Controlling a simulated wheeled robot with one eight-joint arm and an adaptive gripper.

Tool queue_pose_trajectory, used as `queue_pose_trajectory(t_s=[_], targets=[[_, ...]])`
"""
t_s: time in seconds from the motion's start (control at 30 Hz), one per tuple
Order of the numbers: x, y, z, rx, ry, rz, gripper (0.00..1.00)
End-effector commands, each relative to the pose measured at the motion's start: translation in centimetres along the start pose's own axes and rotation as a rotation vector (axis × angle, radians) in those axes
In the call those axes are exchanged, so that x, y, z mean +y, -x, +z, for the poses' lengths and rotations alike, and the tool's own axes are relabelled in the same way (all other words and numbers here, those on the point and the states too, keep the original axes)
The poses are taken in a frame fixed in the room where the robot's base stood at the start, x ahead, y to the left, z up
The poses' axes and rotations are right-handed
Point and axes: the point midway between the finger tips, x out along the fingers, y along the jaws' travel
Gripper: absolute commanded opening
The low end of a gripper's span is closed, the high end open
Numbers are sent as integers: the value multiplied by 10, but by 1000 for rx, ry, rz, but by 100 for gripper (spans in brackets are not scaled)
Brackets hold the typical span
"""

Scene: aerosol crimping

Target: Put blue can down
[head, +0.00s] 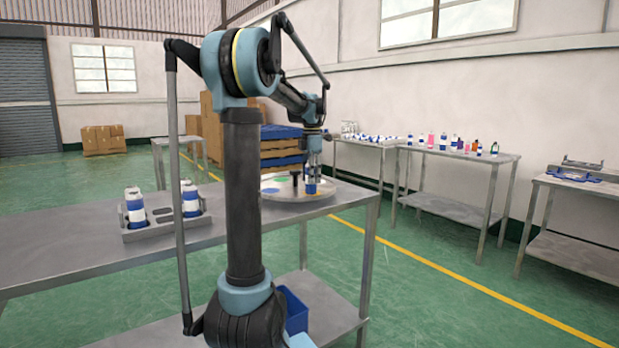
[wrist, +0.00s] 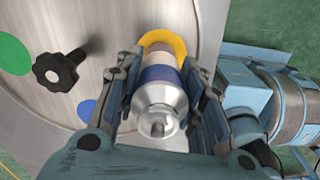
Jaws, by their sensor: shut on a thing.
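My gripper (wrist: 165,105) is shut on the blue can (wrist: 158,92), a silver can with a blue band. In the head view the blue can (head: 311,186) shows under my gripper (head: 313,166) at the right side of the round metal turntable (head: 290,194). In the wrist view the can is over or on a yellow disc (wrist: 165,42) of the turntable (wrist: 60,115). I cannot tell whether its base touches the disc. The fingers hide the can's sides.
A black knob (wrist: 57,72) stands up mid-turntable, with green (wrist: 14,54) and blue (wrist: 86,109) discs around it. A grey rack (head: 165,229) with several blue-white cans stands left on the metal table (head: 60,246). Another table (head: 465,155) with bottles is to the right.

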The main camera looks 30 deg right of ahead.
Motion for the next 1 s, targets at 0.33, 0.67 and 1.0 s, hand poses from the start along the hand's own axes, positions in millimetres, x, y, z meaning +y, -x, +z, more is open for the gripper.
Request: queue_pose_trajectory(t_s=[0.33, 0.67, 1.0], targets=[[0, -1, 0, 0, 0, 0, 50], [1, -1, 0, 0, 1, 0, 56], [1, 30, -1, 0, 2, 0, 56]])
